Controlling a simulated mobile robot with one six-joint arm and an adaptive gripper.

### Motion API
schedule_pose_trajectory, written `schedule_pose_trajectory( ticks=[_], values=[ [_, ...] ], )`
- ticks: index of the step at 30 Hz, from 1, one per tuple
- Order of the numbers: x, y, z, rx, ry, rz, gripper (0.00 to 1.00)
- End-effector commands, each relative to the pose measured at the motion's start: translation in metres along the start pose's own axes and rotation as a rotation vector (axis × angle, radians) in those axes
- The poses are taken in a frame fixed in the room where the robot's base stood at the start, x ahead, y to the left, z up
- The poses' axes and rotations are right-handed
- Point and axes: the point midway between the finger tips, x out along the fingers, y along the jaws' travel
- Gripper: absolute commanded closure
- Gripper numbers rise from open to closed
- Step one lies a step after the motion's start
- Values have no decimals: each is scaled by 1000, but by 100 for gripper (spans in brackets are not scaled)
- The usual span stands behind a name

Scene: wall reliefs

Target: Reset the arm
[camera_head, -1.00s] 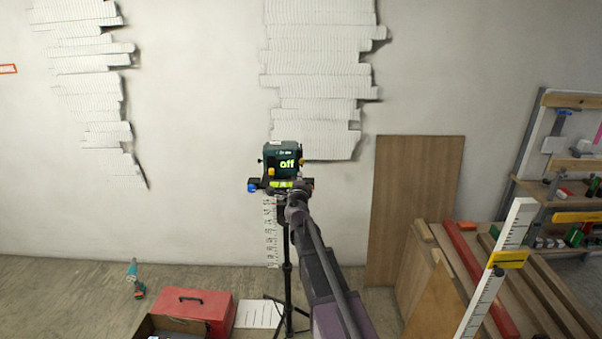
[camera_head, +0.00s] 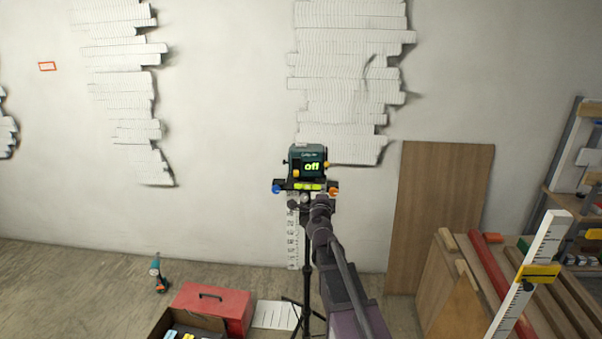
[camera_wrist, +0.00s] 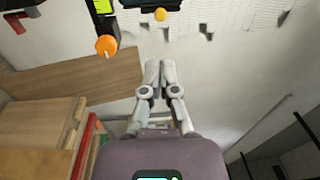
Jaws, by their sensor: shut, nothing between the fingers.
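My gripper (camera_wrist: 160,66) shows in the wrist view with its two pale fingers together and nothing between them. In the head view my arm reaches up from the bottom, and its end (camera_head: 318,203) overlaps the area just below the laser level. The laser level (camera_head: 307,162) is a dark green box with a lit "off" display, on a mount with a yellow-green vial, a blue knob and an orange knob, on a black tripod (camera_head: 307,285). In the wrist view the orange knob (camera_wrist: 106,46) is up and left of the fingers, apart from them in the picture.
White wall reliefs (camera_head: 347,70) hang behind the level. A brown board (camera_head: 437,215) leans on the wall at right, beside stacked timber and a white measuring staff (camera_head: 530,275). A red toolbox (camera_head: 212,305) and a drill (camera_head: 158,275) are on the floor at left.

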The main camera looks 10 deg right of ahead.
Motion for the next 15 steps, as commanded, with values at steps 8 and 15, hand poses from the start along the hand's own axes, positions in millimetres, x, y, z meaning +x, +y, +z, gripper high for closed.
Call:
schedule_pose_trajectory(
  ticks=[8, 15],
  values=[
    [-15, 3, 27, -127, -160, 13, 100],
    [-50, 24, 67, -363, -431, 68, 100]
  ],
)
